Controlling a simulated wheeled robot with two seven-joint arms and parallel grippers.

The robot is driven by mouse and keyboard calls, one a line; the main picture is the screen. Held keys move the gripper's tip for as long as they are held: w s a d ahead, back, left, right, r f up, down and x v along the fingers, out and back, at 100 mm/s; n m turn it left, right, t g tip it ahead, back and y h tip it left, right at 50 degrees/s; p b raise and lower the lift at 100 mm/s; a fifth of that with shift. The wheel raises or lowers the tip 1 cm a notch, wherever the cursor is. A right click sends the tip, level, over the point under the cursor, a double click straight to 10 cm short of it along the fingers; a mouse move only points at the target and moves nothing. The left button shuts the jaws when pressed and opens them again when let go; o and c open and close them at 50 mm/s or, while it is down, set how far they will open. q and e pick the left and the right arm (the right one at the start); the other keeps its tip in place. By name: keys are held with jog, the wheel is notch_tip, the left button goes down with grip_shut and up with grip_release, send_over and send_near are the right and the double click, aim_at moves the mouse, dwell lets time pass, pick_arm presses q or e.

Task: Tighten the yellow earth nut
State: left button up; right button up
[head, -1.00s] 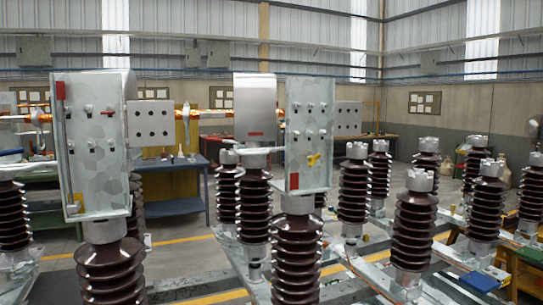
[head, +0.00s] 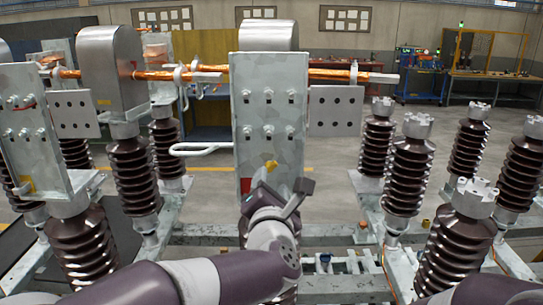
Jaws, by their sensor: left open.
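The yellow earth nut (head: 271,164) shows as a small yellow piece low on the front of the central galvanized plate (head: 268,95), below two rows of bolts. My left gripper (head: 281,188) is open just below and in front of the nut, at the plate's lower edge. The gripper's wrist hides the lower part of the plate, and I cannot tell whether a finger touches the nut. My right gripper is out of view; only part of my right arm shows at the bottom right.
A white looped handle (head: 202,148) sticks out left of the plate. A flat drilled terminal (head: 335,110) juts out to the right. Brown ribbed insulators (head: 407,165) stand on both sides. A steel beam (head: 345,235) crosses below. Workbenches are far behind.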

aim_at(269, 167)
pick_arm(q)
jog(key=w, duration=0.2)
jog(key=w+p, duration=0.1)
jog(key=w, duration=0.1)
jog(key=w+p, duration=0.1)
jog(key=w, duration=0.1)
jog(key=shift+w+a, duration=0.3)
jog(key=shift+w+d, duration=0.1)
jog(key=shift+d, duration=0.1)
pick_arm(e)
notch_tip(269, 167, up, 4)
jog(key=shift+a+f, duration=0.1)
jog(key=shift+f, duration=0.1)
pick_arm(q)
jog(key=shift+a, duration=0.15)
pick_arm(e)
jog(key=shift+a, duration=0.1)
pick_arm(q)
grip_shut()
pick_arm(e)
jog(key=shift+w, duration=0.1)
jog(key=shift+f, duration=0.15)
